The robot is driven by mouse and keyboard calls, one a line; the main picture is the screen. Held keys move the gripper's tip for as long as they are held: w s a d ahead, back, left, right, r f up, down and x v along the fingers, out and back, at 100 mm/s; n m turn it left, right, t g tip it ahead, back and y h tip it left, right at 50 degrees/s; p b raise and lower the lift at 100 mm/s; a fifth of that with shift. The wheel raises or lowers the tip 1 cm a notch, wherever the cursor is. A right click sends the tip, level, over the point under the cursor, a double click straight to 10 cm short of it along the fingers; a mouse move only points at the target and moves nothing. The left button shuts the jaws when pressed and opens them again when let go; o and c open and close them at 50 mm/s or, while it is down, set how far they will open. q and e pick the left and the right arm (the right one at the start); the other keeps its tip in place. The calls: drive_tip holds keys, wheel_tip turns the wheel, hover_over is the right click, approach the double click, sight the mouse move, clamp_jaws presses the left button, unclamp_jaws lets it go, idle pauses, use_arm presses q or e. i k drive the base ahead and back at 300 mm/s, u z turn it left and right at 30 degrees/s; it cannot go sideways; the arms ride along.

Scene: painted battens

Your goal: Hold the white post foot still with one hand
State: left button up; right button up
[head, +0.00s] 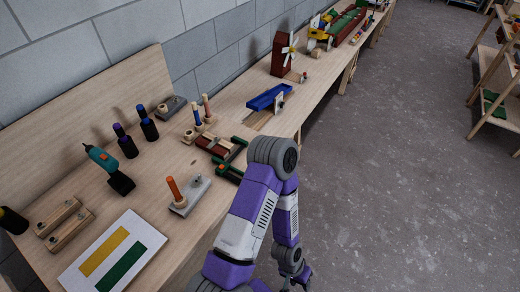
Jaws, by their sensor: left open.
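A pale grey-white block (197,192) with an upright orange post (175,189) lies near the front edge of the bench; it looks like the white post foot. My left gripper (305,282) is low at the bottom edge, out past the bench's front edge and over the floor. It is open, partly cut off by the frame, and well apart from the block. My right gripper is out of view.
A white sheet with yellow and green strips (66,278), a teal drill (101,157) and dark bottles (148,129) are on the bench (150,225). A green-and-brown clamped frame (232,150) lies right of the block. A blue tray (268,97) is farther along.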

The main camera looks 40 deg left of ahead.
sight(199, 177)
drive_tip(key=z, duration=0.45)
drive_tip(key=i, duration=0.95)
drive_tip(key=u, duration=3.35)
